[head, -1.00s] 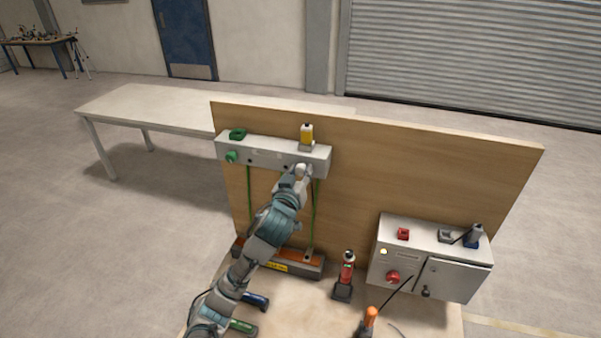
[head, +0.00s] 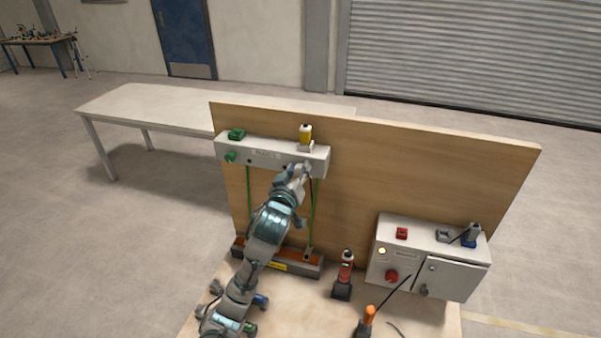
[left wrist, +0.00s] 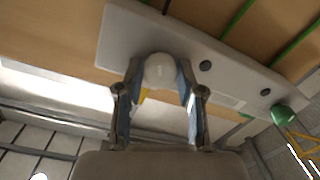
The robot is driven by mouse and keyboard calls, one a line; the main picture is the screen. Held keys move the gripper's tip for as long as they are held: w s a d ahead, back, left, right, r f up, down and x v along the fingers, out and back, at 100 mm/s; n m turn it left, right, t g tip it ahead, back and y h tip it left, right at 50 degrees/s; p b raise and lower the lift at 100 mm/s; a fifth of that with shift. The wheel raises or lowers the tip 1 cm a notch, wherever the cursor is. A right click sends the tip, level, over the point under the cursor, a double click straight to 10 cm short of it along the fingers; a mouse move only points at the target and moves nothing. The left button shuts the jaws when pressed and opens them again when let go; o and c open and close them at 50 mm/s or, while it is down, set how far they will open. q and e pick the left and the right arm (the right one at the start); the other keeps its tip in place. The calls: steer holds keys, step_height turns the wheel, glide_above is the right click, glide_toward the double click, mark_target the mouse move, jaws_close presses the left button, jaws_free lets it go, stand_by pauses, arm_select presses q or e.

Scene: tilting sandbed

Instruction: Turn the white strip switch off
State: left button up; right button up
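The white strip (head: 264,153), a long pale box, is fixed near the top of the wooden panel. Its round white knob (left wrist: 160,70) is at the near end of the strip in the left wrist view. My left gripper (left wrist: 161,78) has one finger on each side of this knob, with almost no gap visible between pads and knob. In the head view my left gripper (head: 300,169) is at the strip's right end and largely hides the knob. A marking on the knob is too small to read. My right gripper is in neither view.
A green knob (head: 230,156) is at the strip's left end. A green block (head: 236,134) and a yellow-and-white bottle (head: 305,133) sit on top. Green straps hang below. A grey control box (head: 408,258) and a red bottle (head: 345,270) stand to the right.

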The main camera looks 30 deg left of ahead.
arm_select(q)
steer(key=shift+o, duration=1)
steer(key=shift+s, duration=0.2)
steer(key=shift+f, duration=0.1)
steer(key=shift+f, duration=0.15)
steer(key=v, duration=0.7)
steer(key=shift+s, duration=0.15)
steer(key=shift+s, duration=0.1)
